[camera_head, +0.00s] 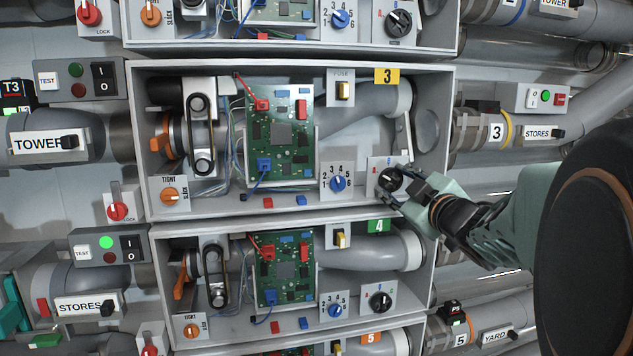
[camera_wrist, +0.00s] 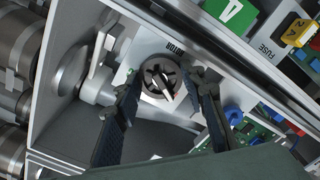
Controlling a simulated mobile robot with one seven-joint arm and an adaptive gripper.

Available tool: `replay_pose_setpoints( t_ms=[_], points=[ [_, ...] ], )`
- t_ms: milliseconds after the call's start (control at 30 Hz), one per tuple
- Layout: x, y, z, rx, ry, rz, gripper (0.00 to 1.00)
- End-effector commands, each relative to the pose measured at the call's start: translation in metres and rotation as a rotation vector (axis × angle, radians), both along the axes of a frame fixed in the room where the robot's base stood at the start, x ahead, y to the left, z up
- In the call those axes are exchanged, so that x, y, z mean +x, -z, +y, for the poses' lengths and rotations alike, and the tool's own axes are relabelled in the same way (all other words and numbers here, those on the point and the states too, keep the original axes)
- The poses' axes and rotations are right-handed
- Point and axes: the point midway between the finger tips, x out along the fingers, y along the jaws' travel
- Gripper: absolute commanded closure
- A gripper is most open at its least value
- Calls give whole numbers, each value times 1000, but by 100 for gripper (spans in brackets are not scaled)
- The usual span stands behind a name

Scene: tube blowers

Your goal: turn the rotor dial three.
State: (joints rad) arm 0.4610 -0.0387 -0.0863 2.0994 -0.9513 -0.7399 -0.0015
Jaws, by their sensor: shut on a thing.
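The black rotor dial three (camera_head: 389,179) sits on a light panel at the lower right of the open box marked with a yellow 3 (camera_head: 387,76). In the wrist view the dial (camera_wrist: 160,76) shows from the front, round and ribbed with a pale pointer mark, beside the printed word ROTOR. My gripper (camera_head: 399,186) comes from the right and is shut on the dial, with one dark finger on each side of it. In the head view the fingers hide part of the dial and its panel.
A blue numbered dial (camera_head: 337,184) sits just left of the rotor panel. The box marked with a green 4 (camera_head: 379,226) lies directly below. Grey pipes run along the right.

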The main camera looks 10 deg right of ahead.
Motion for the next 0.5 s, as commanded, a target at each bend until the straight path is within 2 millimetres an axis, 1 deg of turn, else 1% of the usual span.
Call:
replay_pose_setpoints(
  t_ms=[33,167,500],
  points=[
    [0,0,0,-4,0,0,59],
    [0,0,0,-3,0,0,45],
    [0,0,0,10,0,2,45]
  ],
)
